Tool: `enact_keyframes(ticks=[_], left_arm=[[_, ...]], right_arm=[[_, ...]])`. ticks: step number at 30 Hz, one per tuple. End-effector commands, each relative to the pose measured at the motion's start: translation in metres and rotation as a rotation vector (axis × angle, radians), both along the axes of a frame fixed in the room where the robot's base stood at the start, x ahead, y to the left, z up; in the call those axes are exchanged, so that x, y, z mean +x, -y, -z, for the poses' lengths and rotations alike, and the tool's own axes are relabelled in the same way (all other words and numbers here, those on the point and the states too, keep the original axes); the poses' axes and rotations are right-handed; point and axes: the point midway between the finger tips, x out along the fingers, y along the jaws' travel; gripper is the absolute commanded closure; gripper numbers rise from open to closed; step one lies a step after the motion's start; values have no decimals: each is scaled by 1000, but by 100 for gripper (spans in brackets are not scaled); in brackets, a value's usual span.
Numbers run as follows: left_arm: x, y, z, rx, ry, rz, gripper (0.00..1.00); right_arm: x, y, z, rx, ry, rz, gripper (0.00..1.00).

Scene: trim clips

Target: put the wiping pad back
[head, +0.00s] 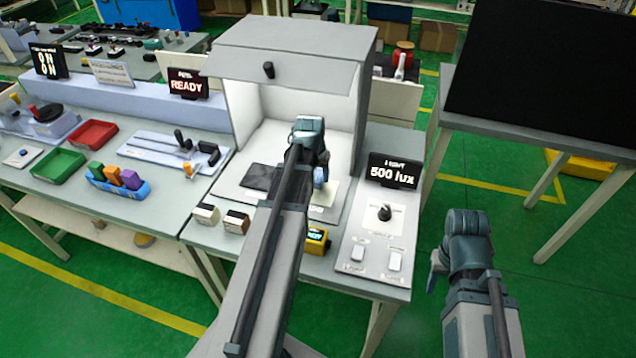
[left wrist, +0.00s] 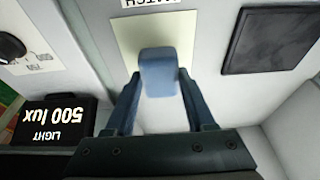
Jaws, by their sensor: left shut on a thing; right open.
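The wiping pad is a small blue block (left wrist: 159,73). My left gripper (left wrist: 158,88) is shut on it, with one finger on each side. In the left wrist view the pad is in front of a pale cream square (left wrist: 125,35); I cannot tell whether it touches the square. In the head view my left gripper (head: 318,172) reaches into the open grey booth (head: 290,50). A bit of the blue pad (head: 320,178) shows over the cream square (head: 328,193). My right gripper (head: 438,264) hangs open right of the bench, away from the booth.
A dark square plate (head: 262,177) lies left of the cream square. Two small blocks (head: 236,221) and a yellow device (head: 317,240) stand at the bench front. A "500 lux" display (head: 394,172) and a knob panel (head: 383,214) are to the right.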

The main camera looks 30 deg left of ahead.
Motion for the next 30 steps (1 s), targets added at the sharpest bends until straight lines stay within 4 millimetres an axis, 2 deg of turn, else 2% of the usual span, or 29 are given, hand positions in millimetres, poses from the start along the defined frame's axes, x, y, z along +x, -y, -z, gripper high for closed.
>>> enact_keyframes(ticks=[1, 8, 21, 22, 27, 30], left_arm=[[1, 4, 5, 0, 0, 1, 90], [1, 3, 36, 0, 0, -1, 90], [0, 3, 39, 0, 0, -1, 90], [0, 3, 39, 0, 0, -1, 43], [0, 3, 38, 0, 0, -1, 15], [0, 3, 38, 0, 0, -1, 15]], right_arm=[[0, 0, 5, 0, 0, 0, 50], [0, 0, 36, 0, 0, 0, 50], [0, 0, 39, 0, 0, 0, 50], [0, 0, 39, 0, 0, 0, 50], [0, 0, 38, 0, 0, 0, 50], [0, 0, 38, 0, 0, 0, 50]])
